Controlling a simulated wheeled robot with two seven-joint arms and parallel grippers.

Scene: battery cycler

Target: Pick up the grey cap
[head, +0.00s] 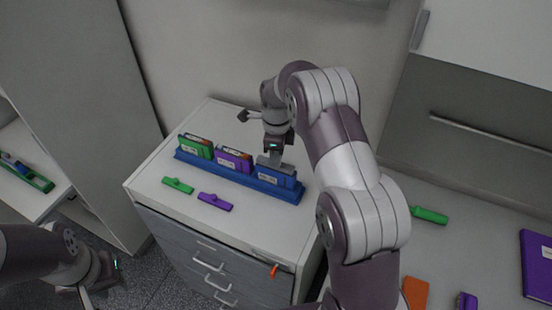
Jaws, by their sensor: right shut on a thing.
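My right gripper (272,160) reaches down over the right end of the blue rack (240,178) on the white drawer cabinet. It is shut on the grey cap (269,162), at the top of the rightmost, blue-grey cell (277,176). The gripper hides much of the cap, and I cannot tell whether the cap still touches the cell. My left gripper (88,297) is low at the left, away from the rack; its fingers are partly cut off by the picture edge.
The rack also holds a green cell (195,147) and a purple cell (233,160). A green cap (178,185) and a purple cap (215,201) lie in front. An orange piece (274,271) is at the cabinet's front edge. The right counter holds a purple book-like block (537,265).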

